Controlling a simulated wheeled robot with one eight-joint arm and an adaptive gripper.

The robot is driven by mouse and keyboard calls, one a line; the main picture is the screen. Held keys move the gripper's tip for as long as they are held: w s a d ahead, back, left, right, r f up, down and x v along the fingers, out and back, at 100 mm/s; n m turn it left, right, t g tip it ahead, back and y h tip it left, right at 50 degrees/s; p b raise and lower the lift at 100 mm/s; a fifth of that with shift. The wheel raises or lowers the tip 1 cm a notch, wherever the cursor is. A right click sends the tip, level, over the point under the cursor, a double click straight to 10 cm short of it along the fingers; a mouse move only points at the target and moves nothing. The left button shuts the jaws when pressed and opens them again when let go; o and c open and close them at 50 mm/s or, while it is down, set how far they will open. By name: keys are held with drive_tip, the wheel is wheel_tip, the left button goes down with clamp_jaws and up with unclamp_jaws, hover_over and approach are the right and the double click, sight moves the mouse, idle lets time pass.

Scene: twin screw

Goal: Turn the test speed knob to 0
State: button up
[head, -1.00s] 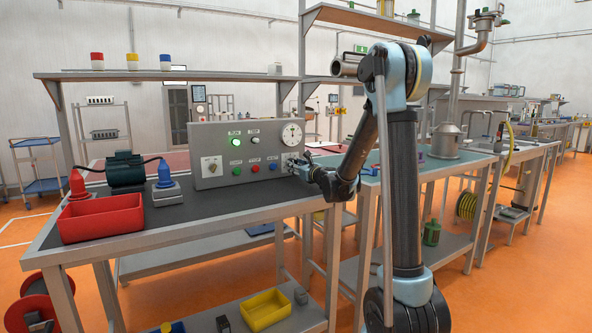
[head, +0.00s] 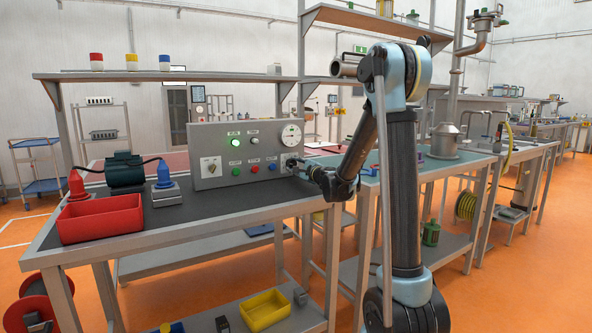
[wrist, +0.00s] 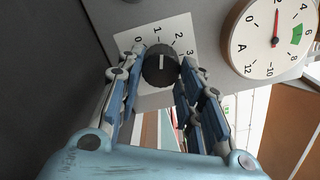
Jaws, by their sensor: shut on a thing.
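The test speed knob is a round black knob (wrist: 160,68) with a white pointer line, on a white plate marked 0, 1, 2 and 3 in the wrist view. Its line points up the picture, close to the 1. My gripper (wrist: 161,75) is shut on the knob, with one blue-padded finger on each side. In the head view my gripper (head: 293,165) is at the lower right of the grey control box (head: 218,140) and covers most of the knob.
A round gauge (wrist: 255,45) with a red needle near 2 is beside the knob. The box also carries a lit green lamp (head: 234,142), coloured buttons and a selector switch (head: 211,168). A red bin (head: 100,219) stands at the bench's front left.

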drive_tip(key=n, duration=0.4)
drive_tip(key=shift+s+n, duration=0.15)
drive_tip(key=shift+n, duration=0.15)
drive_tip(key=n, duration=0.4)
drive_tip(key=shift+d+n, duration=0.1)
drive_tip(key=shift+n, duration=0.3)
drive_tip(key=o, duration=1.1)
drive_tip(key=shift+c, duration=0.2)
drive_tip(key=v, duration=1.1)
drive_tip(key=shift+s+d, duration=0.2)
drive_tip(key=shift+d, duration=0.1)
